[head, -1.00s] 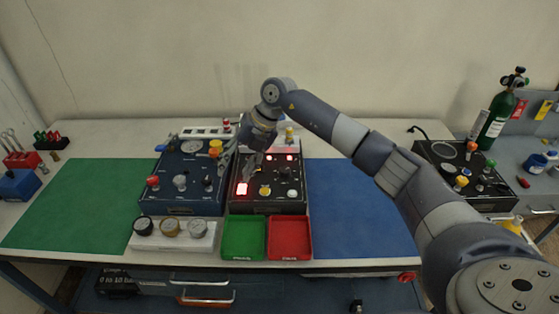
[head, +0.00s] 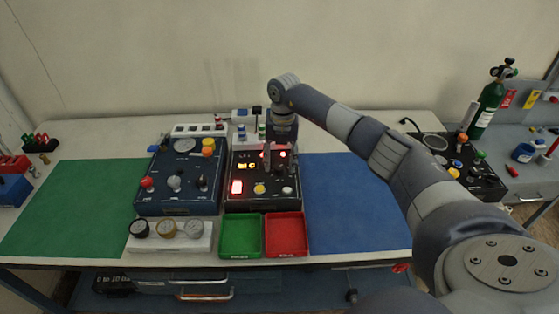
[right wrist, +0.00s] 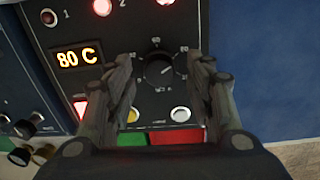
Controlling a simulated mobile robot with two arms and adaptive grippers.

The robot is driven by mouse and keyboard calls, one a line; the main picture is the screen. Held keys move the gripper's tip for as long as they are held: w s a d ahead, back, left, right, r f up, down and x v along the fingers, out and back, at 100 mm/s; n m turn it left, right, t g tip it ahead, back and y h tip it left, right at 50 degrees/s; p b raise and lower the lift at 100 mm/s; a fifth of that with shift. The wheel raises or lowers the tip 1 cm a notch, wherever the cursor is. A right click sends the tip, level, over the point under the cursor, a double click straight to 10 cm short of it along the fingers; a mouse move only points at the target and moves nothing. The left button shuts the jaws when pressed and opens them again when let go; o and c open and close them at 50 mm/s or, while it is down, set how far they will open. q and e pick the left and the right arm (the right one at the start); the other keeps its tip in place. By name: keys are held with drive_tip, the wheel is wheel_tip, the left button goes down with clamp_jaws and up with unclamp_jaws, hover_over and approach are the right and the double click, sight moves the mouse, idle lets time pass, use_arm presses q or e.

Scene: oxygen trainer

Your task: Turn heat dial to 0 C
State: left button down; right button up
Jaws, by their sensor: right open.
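The heat dial (right wrist: 159,69) is a round black knob on the black control box (head: 234,204), with pale scale marks around it. The lit display (right wrist: 79,56) on the box reads 80 C in the right wrist view; it also glows in the head view (head: 246,166). My right gripper (right wrist: 163,62) is open above the box, with one finger on each side of the dial in the right wrist view. I cannot tell whether the fingers touch it. In the head view the gripper (head: 277,158) points down and partly hides the dial area. My left gripper is out of view.
A blue box (head: 160,203) with knobs and a gauge stands directly left. Green (head: 241,236) and red (head: 286,235) trays lie in front. A lit red button (head: 237,187), a yellow button (head: 260,189) and a white button (head: 287,190) are near the dial. The blue mat (head: 350,215) is clear.

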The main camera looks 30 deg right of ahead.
drive_tip(key=shift+f, duration=0.7)
drive_tip(key=c, duration=1.1)
